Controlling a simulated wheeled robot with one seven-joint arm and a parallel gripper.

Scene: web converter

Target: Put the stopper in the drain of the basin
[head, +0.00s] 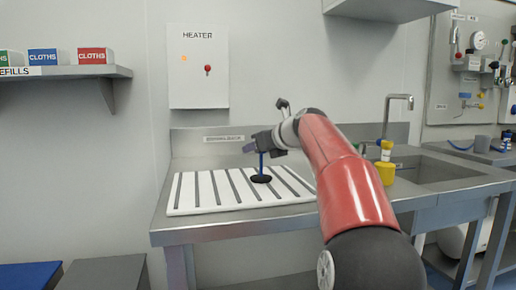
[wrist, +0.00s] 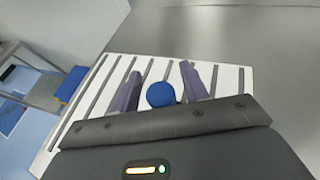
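The stopper is a black disc (head: 261,179) with a thin blue upright handle (head: 262,161). It stands upright on the white ribbed draining board (head: 190,207). My gripper (head: 254,147) is at the top of the handle in the head view. In the wrist view the stopper's round blue knob (wrist: 160,94) shows between the two fingers of my gripper (wrist: 159,78), with a gap on each side, so it looks open. The disc is hidden in the wrist view. The basin (head: 435,169) is sunk in the steel counter at the right; its drain is not visible.
A tap (head: 398,103) rises behind the basin. A shelf with boxes (head: 60,72) is at the left; a heater panel (head: 199,66) is on the wall.

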